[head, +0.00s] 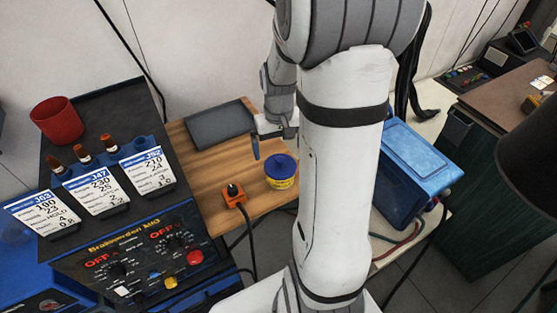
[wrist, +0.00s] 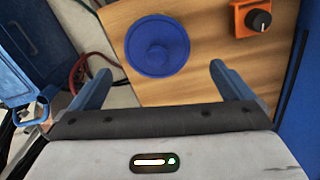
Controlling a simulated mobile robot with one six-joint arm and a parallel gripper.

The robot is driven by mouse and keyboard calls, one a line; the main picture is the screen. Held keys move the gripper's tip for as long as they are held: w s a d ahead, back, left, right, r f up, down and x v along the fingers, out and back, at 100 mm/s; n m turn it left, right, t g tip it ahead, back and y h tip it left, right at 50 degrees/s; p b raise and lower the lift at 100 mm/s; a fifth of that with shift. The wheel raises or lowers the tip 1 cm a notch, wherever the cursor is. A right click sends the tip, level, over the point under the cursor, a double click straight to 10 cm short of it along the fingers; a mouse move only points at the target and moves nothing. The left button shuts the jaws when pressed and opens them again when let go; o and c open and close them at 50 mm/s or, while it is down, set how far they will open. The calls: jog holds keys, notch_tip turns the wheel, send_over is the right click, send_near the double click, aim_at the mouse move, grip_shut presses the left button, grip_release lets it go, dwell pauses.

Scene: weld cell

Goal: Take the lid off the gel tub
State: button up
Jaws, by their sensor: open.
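The gel tub (head: 281,182) is a small yellow tub with a label, standing on the wooden table top. Its round blue lid (head: 281,166) is on it. In the wrist view the lid (wrist: 157,45) is seen from above, with a raised round knob in its middle, and hides the tub's body. My gripper (wrist: 163,84) is open and empty, its two blue fingers apart, with the lid beyond the fingertips and not between them. In the head view my gripper (head: 256,148) is just left of and behind the tub; part of it is hidden.
An orange box with a black knob (head: 236,195) and a cable stands left of the tub. A dark grey tablet-like slab (head: 219,124) lies at the back of the table. A blue case (head: 415,165) is at the right. The welding machine (head: 130,255) stands at the left.

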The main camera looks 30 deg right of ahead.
aim_at(280, 158)
jog(key=f, duration=0.5)
jog(key=shift+w+d+f, duration=0.1)
jog(key=shift+d+f, duration=0.1)
jog(key=shift+f, duration=0.2)
jog(key=shift+c, duration=0.6)
jog(key=c, duration=0.7)
